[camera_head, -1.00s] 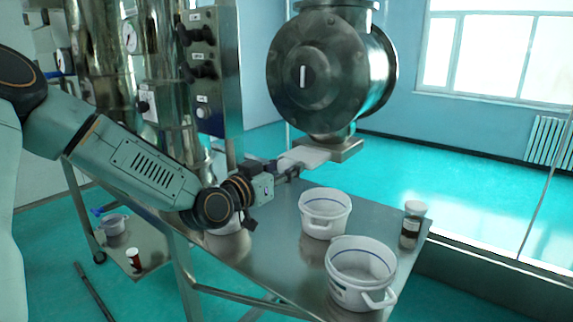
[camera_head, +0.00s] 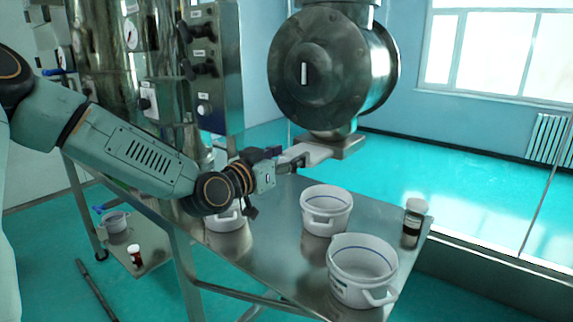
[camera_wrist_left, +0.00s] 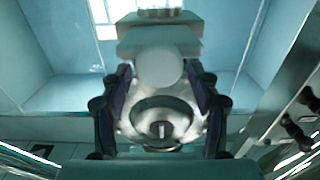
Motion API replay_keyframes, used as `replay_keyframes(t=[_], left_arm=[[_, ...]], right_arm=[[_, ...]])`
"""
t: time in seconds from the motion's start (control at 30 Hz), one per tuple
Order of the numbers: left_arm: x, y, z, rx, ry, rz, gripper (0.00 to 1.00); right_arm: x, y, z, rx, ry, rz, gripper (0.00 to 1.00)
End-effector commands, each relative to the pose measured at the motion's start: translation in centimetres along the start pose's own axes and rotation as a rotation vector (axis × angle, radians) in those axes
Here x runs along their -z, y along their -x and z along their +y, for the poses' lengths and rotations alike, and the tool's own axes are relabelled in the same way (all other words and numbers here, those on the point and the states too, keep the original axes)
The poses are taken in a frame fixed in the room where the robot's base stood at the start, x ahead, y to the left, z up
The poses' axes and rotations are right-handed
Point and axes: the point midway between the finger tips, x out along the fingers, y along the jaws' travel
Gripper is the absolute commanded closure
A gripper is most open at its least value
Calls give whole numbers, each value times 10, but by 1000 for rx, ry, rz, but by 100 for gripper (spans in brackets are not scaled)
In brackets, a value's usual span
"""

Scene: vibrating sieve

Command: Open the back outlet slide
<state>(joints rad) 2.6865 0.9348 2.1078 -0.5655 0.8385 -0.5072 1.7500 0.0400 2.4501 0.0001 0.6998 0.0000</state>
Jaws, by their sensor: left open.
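The outlet slide (camera_head: 312,151) is a pale flat plate that sticks out to the left from a metal outlet block (camera_head: 344,146) under the big steel drum (camera_head: 318,75). My left gripper (camera_head: 289,159) is open at the slide's outer end. In the left wrist view, the slide's rounded pale end (camera_wrist_left: 160,66) lies between the two dark fingers of my left gripper (camera_wrist_left: 160,78), with gaps visible on both sides. The outlet block (camera_wrist_left: 160,35) and the shiny drum (camera_wrist_left: 162,115) show beyond it. My right gripper is not in view.
A steel table (camera_head: 275,255) stands below. It carries white buckets (camera_head: 326,211) (camera_head: 361,270), another one (camera_head: 226,219) partly behind my wrist, and a small jar (camera_head: 413,223). A control panel (camera_head: 203,70) stands left of the drum, behind my arm.

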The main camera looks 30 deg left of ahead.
Motion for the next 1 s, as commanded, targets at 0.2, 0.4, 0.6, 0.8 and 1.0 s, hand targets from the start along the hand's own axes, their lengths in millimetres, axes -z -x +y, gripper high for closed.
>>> replay_keyframes(t=[0.2, 0.4, 0.6, 0.8, 1.0], left_arm=[[41, 0, 0, 0, 1, 7, 38], [69, 1, 0, 0, 1, 4, 38], [79, 1, 0, -1, 1, 1, 38], [80, 1, 0, -1, 1, 0, 38], [79, 1, 0, 0, 2, 0, 38]], right_arm=[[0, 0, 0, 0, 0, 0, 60], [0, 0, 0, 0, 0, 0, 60], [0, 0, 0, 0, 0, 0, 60], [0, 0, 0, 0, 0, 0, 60], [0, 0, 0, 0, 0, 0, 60]])
